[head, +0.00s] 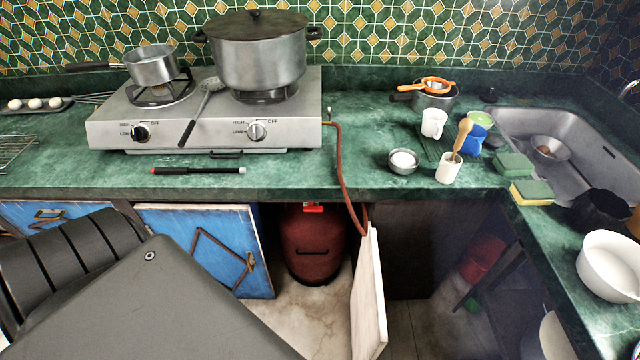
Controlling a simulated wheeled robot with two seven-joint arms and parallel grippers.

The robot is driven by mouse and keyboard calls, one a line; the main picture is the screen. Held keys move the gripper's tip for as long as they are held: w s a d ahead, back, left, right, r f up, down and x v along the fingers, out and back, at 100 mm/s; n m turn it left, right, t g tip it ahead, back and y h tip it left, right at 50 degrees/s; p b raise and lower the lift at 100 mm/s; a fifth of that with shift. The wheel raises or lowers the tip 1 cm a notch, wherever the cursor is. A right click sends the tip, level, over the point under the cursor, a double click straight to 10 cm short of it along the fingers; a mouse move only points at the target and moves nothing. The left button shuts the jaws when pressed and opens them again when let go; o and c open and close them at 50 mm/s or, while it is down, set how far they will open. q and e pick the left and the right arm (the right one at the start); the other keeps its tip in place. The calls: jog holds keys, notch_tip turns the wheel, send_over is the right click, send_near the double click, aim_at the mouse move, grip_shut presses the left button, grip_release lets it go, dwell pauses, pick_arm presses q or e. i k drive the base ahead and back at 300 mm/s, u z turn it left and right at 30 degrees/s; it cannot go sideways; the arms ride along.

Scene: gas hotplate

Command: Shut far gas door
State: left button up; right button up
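The gas cabinet under the hotplate is open, with a red gas cylinder (312,245) standing inside. On its right side a pale door (369,300) stands swung out, seen nearly edge-on. Which of the two is the far door is not clear from this view. Neither of my grippers is in view. Dark grey parts of mine fill the lower left and hide the blue door's lower part.
An orange gas hose (343,180) hangs from the hotplate (210,115) past the pale door's top. The green counter (300,180) overhangs the cabinet. Right of the pale door is a dark open space with a red bucket (481,258) and a stool-like frame.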

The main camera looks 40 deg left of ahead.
aim_at(368, 321)
jog(key=u, duration=2)
jog(key=k, duration=0.9)
jog(key=z, duration=2.6)
